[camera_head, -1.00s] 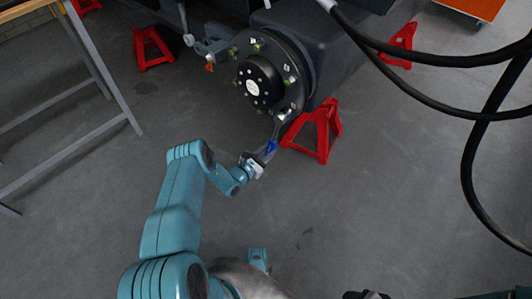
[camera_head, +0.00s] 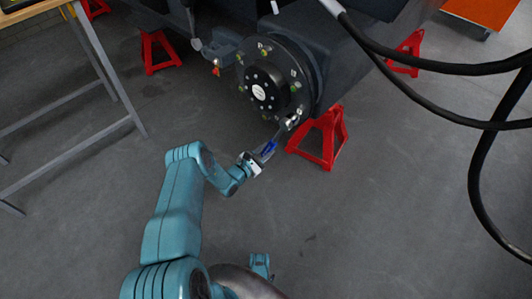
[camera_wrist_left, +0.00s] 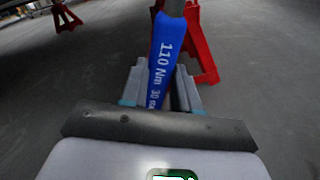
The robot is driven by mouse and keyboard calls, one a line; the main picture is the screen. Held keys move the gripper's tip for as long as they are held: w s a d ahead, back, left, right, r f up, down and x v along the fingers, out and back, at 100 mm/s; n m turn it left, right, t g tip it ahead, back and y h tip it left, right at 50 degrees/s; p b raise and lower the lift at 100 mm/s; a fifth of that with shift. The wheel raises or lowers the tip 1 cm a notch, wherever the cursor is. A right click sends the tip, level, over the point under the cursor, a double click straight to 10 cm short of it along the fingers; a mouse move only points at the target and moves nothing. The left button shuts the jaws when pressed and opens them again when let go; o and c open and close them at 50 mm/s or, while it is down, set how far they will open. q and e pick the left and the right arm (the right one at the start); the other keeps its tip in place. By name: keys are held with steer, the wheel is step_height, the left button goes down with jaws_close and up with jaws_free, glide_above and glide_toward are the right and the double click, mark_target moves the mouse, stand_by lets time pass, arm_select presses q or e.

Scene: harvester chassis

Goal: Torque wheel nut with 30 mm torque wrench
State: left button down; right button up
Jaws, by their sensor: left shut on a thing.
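The torque wrench (camera_head: 268,149) has a blue grip and a grey metal shaft. My left gripper (camera_head: 254,162) is shut on the blue grip. In the left wrist view, the grip (camera_wrist_left: 164,62) stands between the fingers (camera_wrist_left: 160,92) and reads "110 Nm 30". The wrench's head end lies at the lower right edge of the black wheel hub (camera_head: 266,88). I cannot tell whether it sits on a nut. Several wheel nuts or studs (camera_head: 263,50) ring the hub face, some with green-yellow marks. My right gripper is not in view.
A red jack stand (camera_head: 322,138) stands close to the right of the wrench, with others (camera_head: 157,52) farther back. Thick black cables (camera_head: 430,67) hang at the right. A workbench with grey legs (camera_head: 105,75) is at the left. The floor between is clear.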

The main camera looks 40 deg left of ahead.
arm_select(q)
steer(key=shift+w+a+r+m, duration=0.1)
steer(key=shift+a+r+m, duration=0.2)
steer(key=shift+a, duration=0.25)
steer(key=shift+a+r+m, duration=0.25)
steer(key=shift+a+m, duration=0.05)
steer(key=shift+a, duration=0.25)
steer(key=shift+a, duration=0.1)
steer(key=shift+w+a+r+m, duration=0.1)
steer(key=shift+a+r+m, duration=0.3)
steer(key=shift+a, duration=0.2)
steer(key=shift+a+r+m, duration=0.35)
steer(key=shift+a+m, duration=0.05)
steer(key=shift+a, duration=0.15)
steer(key=shift+w+a+r+m+y, duration=0.1)
steer(key=shift+a+r+m+y, duration=0.2)
steer(key=shift+a+r+m, duration=0.65)
steer(key=shift+a, duration=0.15)
